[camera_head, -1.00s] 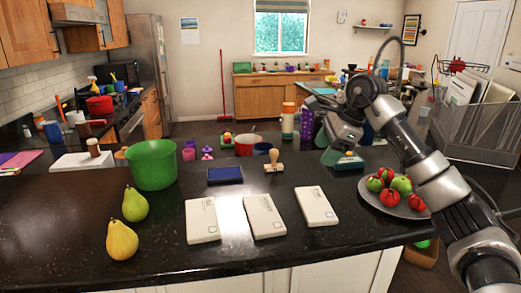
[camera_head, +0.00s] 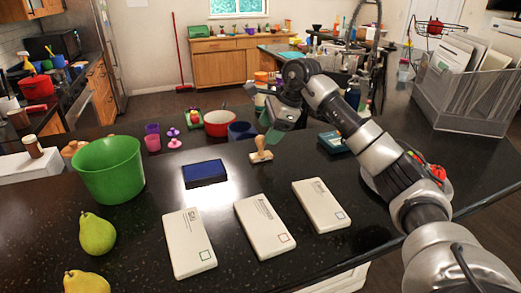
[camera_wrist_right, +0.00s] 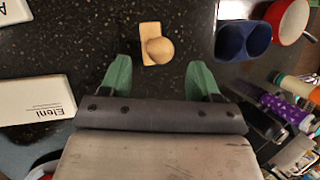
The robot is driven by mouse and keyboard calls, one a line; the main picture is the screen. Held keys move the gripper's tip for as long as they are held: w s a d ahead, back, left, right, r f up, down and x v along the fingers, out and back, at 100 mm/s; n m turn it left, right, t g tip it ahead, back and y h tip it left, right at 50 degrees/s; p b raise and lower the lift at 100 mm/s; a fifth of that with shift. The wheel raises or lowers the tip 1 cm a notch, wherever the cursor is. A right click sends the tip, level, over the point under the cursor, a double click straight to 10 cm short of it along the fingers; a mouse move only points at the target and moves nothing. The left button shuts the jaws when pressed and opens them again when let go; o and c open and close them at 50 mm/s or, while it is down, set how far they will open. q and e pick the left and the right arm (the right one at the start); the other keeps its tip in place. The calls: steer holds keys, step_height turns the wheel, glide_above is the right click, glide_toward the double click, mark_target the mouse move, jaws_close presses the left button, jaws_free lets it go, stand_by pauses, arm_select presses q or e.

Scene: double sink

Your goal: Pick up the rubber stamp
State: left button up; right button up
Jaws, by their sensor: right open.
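The rubber stamp (camera_head: 261,150) has a pale wooden handle with a rounded knob and a flat base. It stands upright on the dark countertop, right of the blue ink pad (camera_head: 205,173). In the right wrist view the stamp (camera_wrist_right: 155,44) lies beyond the fingertips, near the middle between them. The left gripper is not in view.
Several white envelopes (camera_head: 264,226) lie in front of the stamp. A dark blue cup (camera_head: 241,131) and a red pot (camera_head: 218,123) stand just behind it. A green bowl (camera_head: 110,169) and pears (camera_head: 97,234) are at the left; a file rack (camera_head: 465,100) is at the right.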

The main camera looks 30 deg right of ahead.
mark_target(261, 137)
steer(key=p+x, duration=0.1)
steer(key=x, duration=0.3)
steer(key=shift+w+a+f+p, duration=0.15)
steer(key=shift+a+f+p, duration=0.05)
steer(key=shift+p, duration=0.15)
steer(key=shift+w+f, duration=0.1)
steer(key=shift+f, duration=0.05)
steer(key=shift+c, duration=0.5)
steer(key=c, duration=0.9)
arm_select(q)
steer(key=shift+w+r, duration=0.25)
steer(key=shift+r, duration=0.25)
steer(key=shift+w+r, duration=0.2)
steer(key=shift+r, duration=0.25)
